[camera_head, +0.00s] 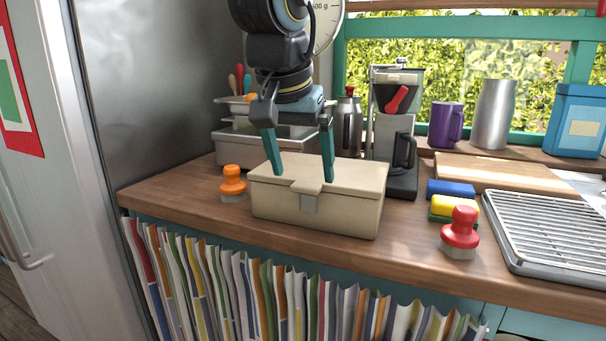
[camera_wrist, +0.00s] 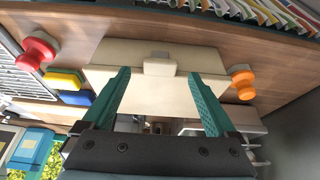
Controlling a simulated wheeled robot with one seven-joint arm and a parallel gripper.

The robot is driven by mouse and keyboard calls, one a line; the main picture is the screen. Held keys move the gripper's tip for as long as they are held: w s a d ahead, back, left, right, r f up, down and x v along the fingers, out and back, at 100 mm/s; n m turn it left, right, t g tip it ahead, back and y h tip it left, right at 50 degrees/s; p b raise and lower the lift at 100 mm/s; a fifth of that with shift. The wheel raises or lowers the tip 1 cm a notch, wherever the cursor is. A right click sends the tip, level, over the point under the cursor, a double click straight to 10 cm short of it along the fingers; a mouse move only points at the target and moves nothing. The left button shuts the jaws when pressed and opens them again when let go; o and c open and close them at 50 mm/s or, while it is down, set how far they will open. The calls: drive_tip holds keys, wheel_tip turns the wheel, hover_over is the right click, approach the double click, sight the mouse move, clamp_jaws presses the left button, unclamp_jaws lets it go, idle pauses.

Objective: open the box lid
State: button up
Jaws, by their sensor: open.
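The cream box (camera_head: 345,205) stands on the wooden counter with its lid (camera_head: 355,177) shut. A latch tab (camera_head: 306,187) sits at the middle of its front edge, with a grey plate below it. My gripper (camera_head: 302,178) is open, its two teal fingers pointing down at the lid. The fingers are spread to either side of the latch tab; I cannot tell whether they touch the lid. In the wrist view the gripper (camera_wrist: 157,85) spans the lid, with the latch tab (camera_wrist: 160,68) between and beyond the fingertips. Nothing is held.
An orange-handled stamp (camera_head: 233,182) stands left of the box. A red-handled one (camera_head: 461,230), blue and yellow sponges (camera_head: 455,205) and a wire rack (camera_head: 550,230) are to the right. A coffee maker (camera_head: 400,130) and a metal container (camera_head: 240,150) stand behind. Counter in front is clear.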

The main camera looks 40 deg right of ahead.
drive_tip(key=shift+x, duration=1.25)
drive_tip(key=shift+c, duration=0.4)
clamp_jaws()
